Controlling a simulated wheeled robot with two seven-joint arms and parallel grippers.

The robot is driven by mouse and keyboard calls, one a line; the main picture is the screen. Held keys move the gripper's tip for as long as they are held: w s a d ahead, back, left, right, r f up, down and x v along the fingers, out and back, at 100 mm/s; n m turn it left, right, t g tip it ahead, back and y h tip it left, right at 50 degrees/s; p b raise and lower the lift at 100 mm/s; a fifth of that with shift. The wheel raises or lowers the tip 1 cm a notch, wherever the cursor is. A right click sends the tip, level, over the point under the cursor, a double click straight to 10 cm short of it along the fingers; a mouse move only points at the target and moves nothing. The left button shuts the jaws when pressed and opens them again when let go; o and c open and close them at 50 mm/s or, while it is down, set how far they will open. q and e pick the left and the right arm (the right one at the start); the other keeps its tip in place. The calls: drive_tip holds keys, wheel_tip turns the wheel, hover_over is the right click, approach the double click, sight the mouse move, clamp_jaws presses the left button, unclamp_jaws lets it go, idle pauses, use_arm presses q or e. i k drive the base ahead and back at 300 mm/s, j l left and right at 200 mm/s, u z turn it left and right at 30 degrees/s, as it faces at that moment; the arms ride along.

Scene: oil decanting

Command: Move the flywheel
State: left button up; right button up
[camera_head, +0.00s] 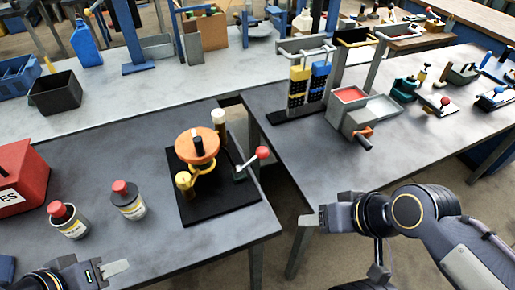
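The flywheel appears to be the orange disc (190,151) with a dark hub, mounted on a device on a black base plate (226,203) on the near left table. A brass-coloured part stands in front of it, and a lever with a red ball knob (262,153) is at its right. My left gripper (115,268) is at the bottom left, well in front of the device and apart from it. My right gripper (312,219) is right of the left table, beyond its edge. Neither gripper visibly holds anything; their finger gaps are not clear.
Two red-capped bottles (128,206) (70,224) and a red box (18,180) stand left of the device. A gap separates the left table from the right table (330,165), which bears a tray device (362,112) and small tools. A black bin (56,93) stands behind.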

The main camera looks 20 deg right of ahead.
sight(197, 145)
drive_tip(key=l+z, duration=0.1)
drive_tip(key=l, duration=0.35)
drive_tip(key=i+l+z, duration=0.1)
drive_tip(key=l, duration=0.3)
drive_tip(key=i+l+z, duration=0.15)
drive_tip(key=l, duration=0.3)
